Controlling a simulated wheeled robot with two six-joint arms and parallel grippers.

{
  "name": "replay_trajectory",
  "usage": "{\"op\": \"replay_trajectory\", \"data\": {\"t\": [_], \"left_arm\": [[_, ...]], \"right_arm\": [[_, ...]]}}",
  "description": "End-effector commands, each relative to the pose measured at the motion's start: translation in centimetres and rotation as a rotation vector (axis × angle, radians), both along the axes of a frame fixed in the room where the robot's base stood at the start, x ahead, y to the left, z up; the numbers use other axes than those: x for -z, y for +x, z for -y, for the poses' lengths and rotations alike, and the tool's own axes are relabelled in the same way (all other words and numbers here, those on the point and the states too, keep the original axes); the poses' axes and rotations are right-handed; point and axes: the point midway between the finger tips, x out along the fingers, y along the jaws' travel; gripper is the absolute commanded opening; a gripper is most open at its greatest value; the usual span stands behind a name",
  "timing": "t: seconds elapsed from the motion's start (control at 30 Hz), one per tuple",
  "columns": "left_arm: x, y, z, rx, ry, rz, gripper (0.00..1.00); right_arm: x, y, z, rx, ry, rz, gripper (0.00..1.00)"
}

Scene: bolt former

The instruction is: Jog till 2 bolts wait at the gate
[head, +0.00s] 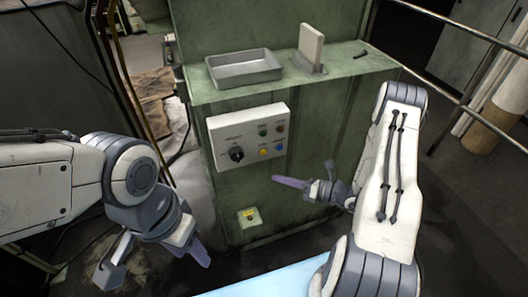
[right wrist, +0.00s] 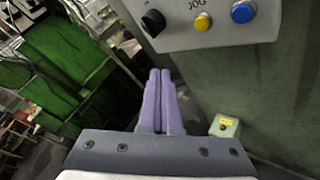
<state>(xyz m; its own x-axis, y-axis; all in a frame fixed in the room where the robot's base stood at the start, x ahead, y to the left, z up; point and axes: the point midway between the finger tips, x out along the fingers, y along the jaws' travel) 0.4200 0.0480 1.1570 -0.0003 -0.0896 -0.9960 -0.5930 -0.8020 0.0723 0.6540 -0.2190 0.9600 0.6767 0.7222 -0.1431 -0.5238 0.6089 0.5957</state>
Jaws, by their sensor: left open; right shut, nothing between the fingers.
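The control panel (head: 224,132) is a pale box on the green machine's front. It has a black selector knob (head: 236,154), a green button (head: 262,131), a red button (head: 280,127), a yellow button (head: 264,151) and a blue button (head: 279,146). In the right wrist view, "JOG" is written above the yellow button (right wrist: 202,21); the blue button (right wrist: 242,12) is right of it. My right gripper (head: 276,179) is shut and empty, below the panel, apart from the buttons. My left gripper (head: 157,264) is open and empty, low on the left. I cannot make out a gate or waiting bolts.
A grey tray (head: 243,80) and an upright pale plate (head: 311,45) stand on the machine's ledge. A small dark object (head: 361,56) lies at the ledge's right. A small yellow-topped box (head: 249,217) is low on the machine front. A metal rail (head: 470,85) runs at right.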

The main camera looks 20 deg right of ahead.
Motion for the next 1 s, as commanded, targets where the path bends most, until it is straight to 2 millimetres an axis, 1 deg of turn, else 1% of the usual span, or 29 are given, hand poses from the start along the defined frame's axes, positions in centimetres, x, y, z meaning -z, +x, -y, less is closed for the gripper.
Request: {"op": "replay_trajectory", "data": {"t": [0.23, 0.37, 0.47, 0.8, 1.0], "left_arm": [[0.0, 0.0, 0.0, 0.0, 0.0, 0.0, 0.5], [0.2, 0.0, 0.0, 0.0, 0.0, 0.0, 0.5], [0.4, 0.0, 0.0, 0.0, 0.0, 0.0, 0.5], [1.5, 0.0, 0.0, 0.001, 0.0, 0.0, 0.5], [1.9, 0.0, 0.0, 0.001, 0.0, 0.0, 0.5]], "right_arm": [[0.0, 0.1, -0.1, -0.005, -0.002, 0.001, 0.0], [0.0, 0.8, -0.2, -0.008, -0.003, 0.001, 0.0], [0.1, 1.9, -0.2, -0.008, -0.005, 0.002, 0.0], [0.1, 6.7, -0.4, -0.009, -0.004, 0.004, 0.0], [0.1, 8.3, -0.5, -0.007, -0.003, 0.003, 0.0]]}}
